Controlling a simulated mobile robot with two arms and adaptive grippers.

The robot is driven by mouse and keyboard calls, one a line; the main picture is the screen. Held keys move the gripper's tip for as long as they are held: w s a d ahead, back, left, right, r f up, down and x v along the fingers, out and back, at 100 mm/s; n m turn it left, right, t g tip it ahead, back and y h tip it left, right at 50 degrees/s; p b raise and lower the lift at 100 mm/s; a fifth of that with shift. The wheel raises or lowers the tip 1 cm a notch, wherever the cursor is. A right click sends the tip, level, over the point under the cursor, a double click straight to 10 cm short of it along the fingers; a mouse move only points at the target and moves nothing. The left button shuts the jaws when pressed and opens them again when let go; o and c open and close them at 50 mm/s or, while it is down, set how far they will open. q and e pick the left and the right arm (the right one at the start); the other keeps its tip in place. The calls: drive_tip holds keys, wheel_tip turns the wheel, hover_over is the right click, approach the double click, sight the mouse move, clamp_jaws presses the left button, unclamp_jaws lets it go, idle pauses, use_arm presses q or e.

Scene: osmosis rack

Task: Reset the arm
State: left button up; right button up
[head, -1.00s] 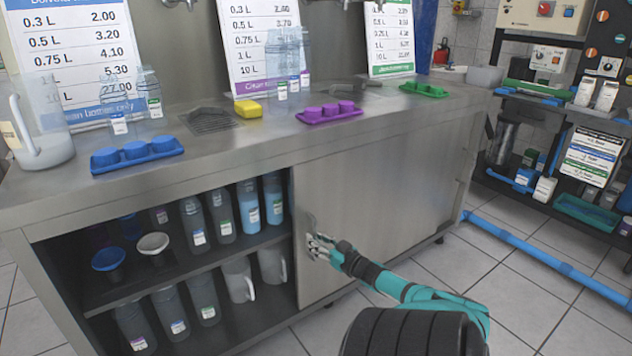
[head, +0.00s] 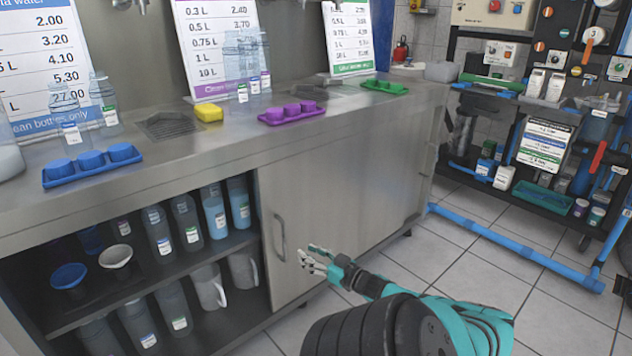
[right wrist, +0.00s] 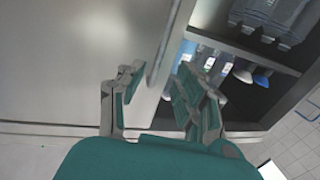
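My right gripper (head: 316,262) is in front of the cabinet's grey sliding door (head: 345,200), to the right of the door's curved handle (head: 279,238). A gap shows between the fingers and the handle in the head view. In the right wrist view the gripper (right wrist: 155,95) has its fingers spread apart, with nothing between them. The door covers the right part of the cabinet, and the left part stands open. My left gripper is in neither view.
Bottles (head: 214,212), jugs (head: 208,287) and funnels (head: 69,277) stand on the open shelves. The steel counter (head: 200,150) carries blue caps (head: 92,164), purple caps (head: 292,113) and a yellow sponge (head: 208,113). A blue floor pipe (head: 515,246) runs at right. Tiled floor lies clear between.

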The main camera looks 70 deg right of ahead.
drive_tip(key=shift+v, duration=1)
